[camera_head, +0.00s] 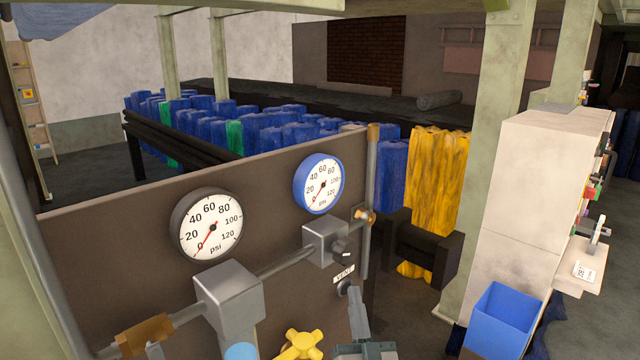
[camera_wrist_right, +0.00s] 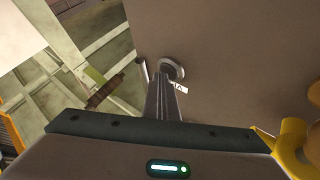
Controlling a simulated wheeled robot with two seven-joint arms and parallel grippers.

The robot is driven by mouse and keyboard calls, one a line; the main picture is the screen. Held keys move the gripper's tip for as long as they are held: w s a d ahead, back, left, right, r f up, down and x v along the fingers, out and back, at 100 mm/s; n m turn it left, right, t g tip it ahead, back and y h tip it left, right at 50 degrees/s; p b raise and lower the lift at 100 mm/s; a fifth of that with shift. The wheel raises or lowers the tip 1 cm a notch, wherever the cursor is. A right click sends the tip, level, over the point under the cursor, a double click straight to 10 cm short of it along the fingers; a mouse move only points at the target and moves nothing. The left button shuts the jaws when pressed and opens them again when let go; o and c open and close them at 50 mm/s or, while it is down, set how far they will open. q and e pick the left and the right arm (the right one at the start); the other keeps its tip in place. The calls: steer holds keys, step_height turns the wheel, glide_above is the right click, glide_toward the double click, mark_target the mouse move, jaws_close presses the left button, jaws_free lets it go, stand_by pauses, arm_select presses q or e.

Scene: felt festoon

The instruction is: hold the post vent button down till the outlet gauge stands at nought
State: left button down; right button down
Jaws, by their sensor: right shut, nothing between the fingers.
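The vent button (camera_head: 344,287) is on the brown panel, below a small VENT label (camera_head: 344,273). My right gripper (camera_head: 353,290) is shut and empty, its fingertips at the button; in the right wrist view the fingers reach to the round button collar (camera_wrist_right: 172,68). Contact looks likely, but how far the button is pressed is hidden. The blue-rimmed gauge (camera_head: 319,184) and the dark-rimmed gauge (camera_head: 208,225) carry no readable inlet or outlet name. The dark-rimmed gauge's red needle points down-left, close to 0. The blue-rimmed gauge's needle also points down-left, near 0. My left gripper is not in view.
A grey regulator block (camera_head: 230,290) and a second block (camera_head: 325,238) with a dark knob sit on the pipe. A yellow handwheel (camera_head: 301,346) is left of my right gripper. A blue bin (camera_head: 502,318) and white cabinet (camera_head: 530,210) stand right.

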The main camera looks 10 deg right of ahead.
steer(key=shift+s, duration=0.1)
steer(key=shift+s+d+p, duration=0.45)
steer(key=shift+s+d, duration=0.1)
steer(key=shift+s, duration=0.1)
steer(key=shift+d, duration=0.1)
steer(key=s+d+p, duration=0.1)
steer(key=s, duration=0.1)
steer(key=s+d+p, duration=0.1)
steer(key=s+d, duration=0.1)
stand_by(0.6)
stand_by(0.7)
